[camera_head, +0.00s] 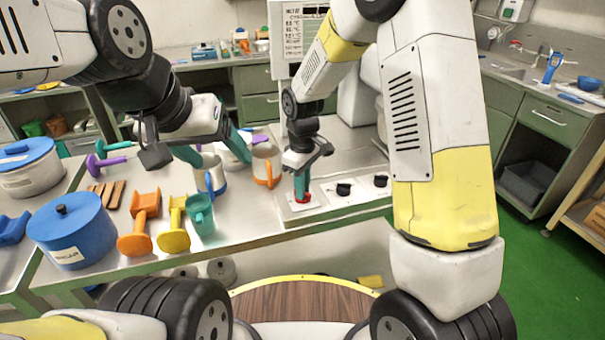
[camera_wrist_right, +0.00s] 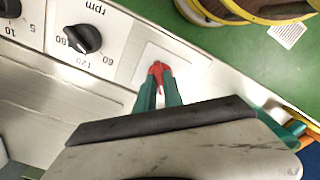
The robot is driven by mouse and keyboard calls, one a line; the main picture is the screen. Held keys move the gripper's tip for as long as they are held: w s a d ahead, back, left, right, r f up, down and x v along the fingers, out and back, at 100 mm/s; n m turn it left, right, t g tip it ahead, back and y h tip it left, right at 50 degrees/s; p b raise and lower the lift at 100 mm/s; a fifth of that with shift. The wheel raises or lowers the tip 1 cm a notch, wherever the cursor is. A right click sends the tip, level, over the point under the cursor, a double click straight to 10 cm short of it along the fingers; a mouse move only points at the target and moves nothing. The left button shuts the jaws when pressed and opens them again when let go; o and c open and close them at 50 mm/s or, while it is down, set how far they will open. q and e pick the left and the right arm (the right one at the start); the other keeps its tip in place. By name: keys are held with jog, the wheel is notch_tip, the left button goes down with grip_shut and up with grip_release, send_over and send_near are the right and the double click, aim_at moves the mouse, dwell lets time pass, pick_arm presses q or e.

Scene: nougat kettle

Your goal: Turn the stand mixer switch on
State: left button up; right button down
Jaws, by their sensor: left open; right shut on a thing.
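The red switch (camera_head: 302,201) sits on a white plate on the left part of the stand mixer's control panel (camera_head: 322,210). It also shows in the right wrist view (camera_wrist_right: 157,69), standing up between the green fingertips. My right gripper (camera_head: 302,188) points down with its fingers shut on the switch; the fingers also show in the right wrist view (camera_wrist_right: 159,92). My right arm hides much of the mixer behind it. My left gripper (camera_head: 214,150) is open and empty above the mugs on the left of the table.
Two black knobs (camera_head: 343,188) (camera_head: 381,181) sit right of the switch.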

jog(key=m, duration=0.4)
jog(key=shift+r, duration=0.1)
jog(key=shift+m, duration=1.8)
jog(key=c, duration=1.5)
grip_release()
jog(key=shift+o, duration=0.2)
jog(key=shift+r, duration=3.85)
jog(key=shift+r, duration=0.1)
